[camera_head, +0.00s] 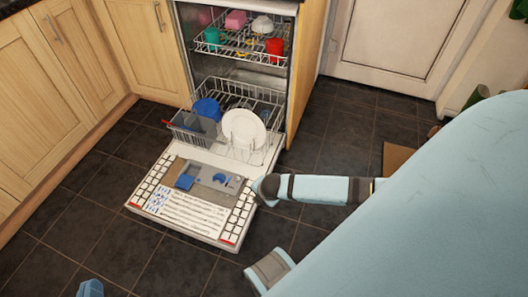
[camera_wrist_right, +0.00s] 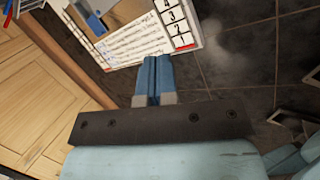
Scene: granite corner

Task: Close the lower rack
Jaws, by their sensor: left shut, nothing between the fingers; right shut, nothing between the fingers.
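The lower rack (camera_head: 262,141) is a white wire basket, pulled out of the dishwasher over its lowered door. It holds a white plate (camera_head: 244,129), a blue item (camera_head: 208,108) and a grey cutlery basket (camera_head: 194,127). My left gripper (camera_head: 90,287) shows only as a small blue tip at the bottom left edge, shut and apart from the rack. My right gripper (camera_wrist_right: 153,72) is shut and empty in the right wrist view, with the door's near edge beyond its fingertips.
The dishwasher door (camera_head: 190,210) lies flat open above the dark tile floor. The upper rack (camera_head: 243,43) holds coloured cups and bowls. Wooden cabinets (camera_head: 45,95) stand on the left. A white door (camera_head: 395,45) is at the back right.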

